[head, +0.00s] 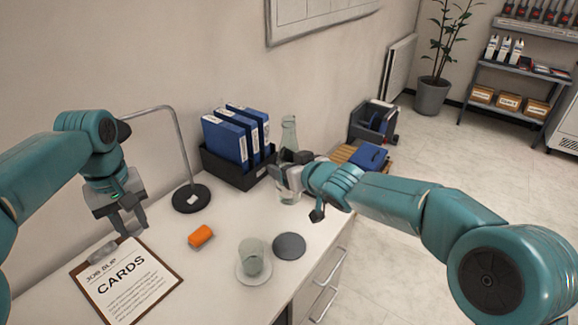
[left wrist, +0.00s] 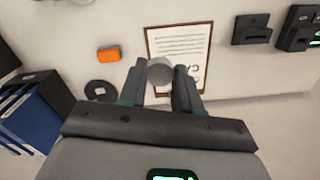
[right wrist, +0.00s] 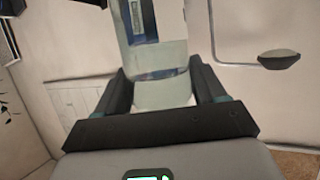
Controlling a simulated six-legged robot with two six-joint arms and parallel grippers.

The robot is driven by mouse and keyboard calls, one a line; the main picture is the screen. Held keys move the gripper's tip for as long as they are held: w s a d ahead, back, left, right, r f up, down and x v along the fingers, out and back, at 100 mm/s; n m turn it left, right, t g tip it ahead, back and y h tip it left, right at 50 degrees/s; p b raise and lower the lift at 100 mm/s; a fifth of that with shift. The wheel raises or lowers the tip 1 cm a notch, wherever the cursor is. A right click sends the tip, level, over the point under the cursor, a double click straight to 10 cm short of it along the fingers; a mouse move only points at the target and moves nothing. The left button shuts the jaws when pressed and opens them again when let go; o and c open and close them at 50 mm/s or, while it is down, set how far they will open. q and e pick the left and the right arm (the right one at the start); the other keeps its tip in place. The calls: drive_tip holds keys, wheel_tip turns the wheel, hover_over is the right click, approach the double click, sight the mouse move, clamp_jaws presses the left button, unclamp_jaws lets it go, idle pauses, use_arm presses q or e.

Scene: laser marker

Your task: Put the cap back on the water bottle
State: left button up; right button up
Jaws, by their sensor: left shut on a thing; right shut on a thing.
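The clear water bottle (head: 288,133) is upright near the back right of the desk, beside the binder holder. My right gripper (head: 287,180) is shut around the bottle's body, and the right wrist view shows the bottle (right wrist: 152,60) between the fingers (right wrist: 165,95). A small round grey cap (left wrist: 160,70) is pinched between the fingertips of my left gripper (left wrist: 160,75). In the head view my left gripper (head: 130,222) is above the top of the clipboard, well to the left of the bottle; the cap is hard to make out there.
A lamp (head: 190,198) and a binder holder (head: 235,175) stand between the left gripper and the bottle. An orange block (head: 200,236), a glass (head: 251,258) on a saucer, a grey disc (head: 289,245) and a clipboard (head: 160,281) lie in front.

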drive_tip(key=shift+r, duration=0.15)
idle(0.3)
